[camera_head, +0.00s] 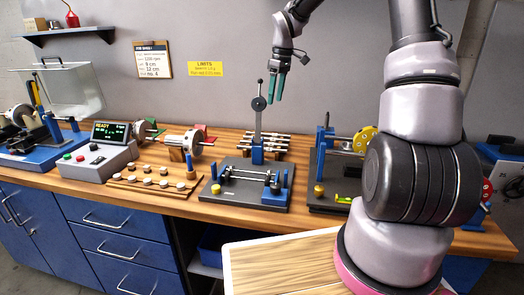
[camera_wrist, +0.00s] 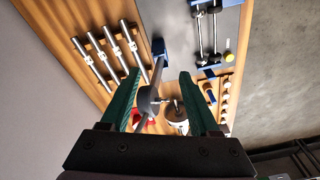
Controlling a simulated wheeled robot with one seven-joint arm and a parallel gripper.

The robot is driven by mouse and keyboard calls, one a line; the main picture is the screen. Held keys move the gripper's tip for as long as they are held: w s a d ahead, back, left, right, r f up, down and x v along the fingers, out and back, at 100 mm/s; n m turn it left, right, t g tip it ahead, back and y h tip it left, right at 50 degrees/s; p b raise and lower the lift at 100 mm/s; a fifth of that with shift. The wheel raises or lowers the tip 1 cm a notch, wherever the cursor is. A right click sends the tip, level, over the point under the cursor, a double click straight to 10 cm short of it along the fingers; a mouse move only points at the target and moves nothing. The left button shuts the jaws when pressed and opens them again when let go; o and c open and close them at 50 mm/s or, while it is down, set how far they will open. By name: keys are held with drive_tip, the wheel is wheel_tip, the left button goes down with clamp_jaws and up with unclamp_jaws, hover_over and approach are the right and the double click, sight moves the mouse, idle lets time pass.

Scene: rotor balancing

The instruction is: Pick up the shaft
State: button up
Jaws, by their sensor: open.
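Several silver shafts (camera_head: 280,141) lie side by side on a rack at the back of the bench. They also show in the wrist view (camera_wrist: 106,58) at the upper left, on wooden supports. My gripper (camera_head: 275,100) has green fingers and hangs open and empty, high above the bench near the rack. In the wrist view, the fingertips (camera_wrist: 160,74) are spread apart, with the shafts beyond and left of them. A lever stand (camera_head: 258,104) with a black round disc rises just left of my gripper. Its disc (camera_wrist: 148,98) shows between the fingers in the wrist view.
A dark plate with two rails (camera_head: 240,196) stands in front of the rack. A rotor on supports (camera_head: 193,142), a wooden tray of weights (camera_head: 152,184) and a display box (camera_head: 100,158) lie to the left. A yellow-disc device (camera_head: 364,139) stands right.

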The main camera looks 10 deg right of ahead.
drive_tip(key=w+d+f+n+g+y, duration=0.1)
drive_tip(key=w+d+f+n+y, duration=0.25)
drive_tip(key=w+f, duration=0.95)
drive_tip(key=x, duration=0.4)
drive_tip(key=s+x, duration=0.1)
drive_tip(key=x, duration=0.3)
drive_tip(key=s+x, duration=0.1)
drive_tip(key=x, duration=0.3)
drive_tip(key=shift+a+f, duration=0.1)
drive_tip(key=shift+f, duration=0.05)
drive_tip(key=shift+s, duration=0.1)
clamp_jaws()
idle(0.4)
